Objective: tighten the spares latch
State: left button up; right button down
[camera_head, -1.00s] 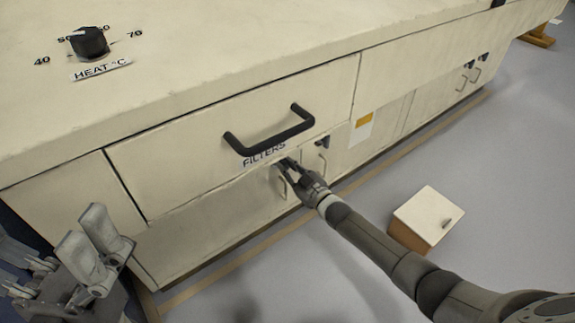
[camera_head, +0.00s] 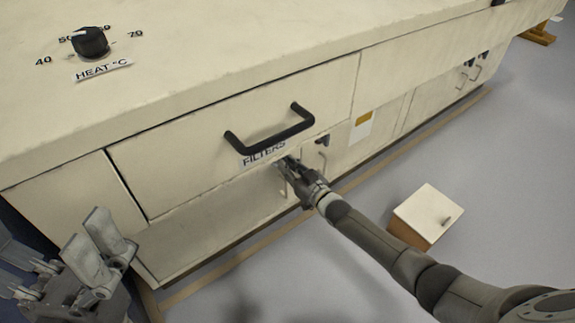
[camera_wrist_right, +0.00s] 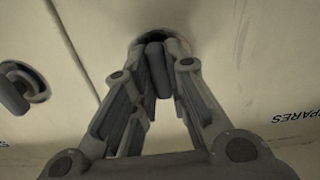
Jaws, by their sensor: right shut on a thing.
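The spares latch (camera_wrist_right: 156,70) is a dark knob-like handle in a round recess on a cream panel. My right gripper (camera_wrist_right: 160,82) is shut on it, with a finger on either side. The word SPARES (camera_wrist_right: 294,117) appears upside down on the panel to the right. In the head view my right gripper (camera_head: 286,164) reaches the cabinet front below the FILTERS drawer (camera_head: 235,130), and its fingers hide the latch there. My left gripper (camera_head: 98,248) is at the lower left, open and empty, away from the cabinet's latches.
A second dark latch (camera_wrist_right: 24,88) sits left of the panel seam; one shows right of my gripper in the head view (camera_head: 322,140). The black drawer handle (camera_head: 270,138) juts out just above my right gripper. A small box (camera_head: 427,216) stands on the open grey floor.

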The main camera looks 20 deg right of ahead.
jog(key=c, duration=1.4)
grip_release()
jog(key=shift+c, duration=0.2)
jog(key=v, duration=1.2)
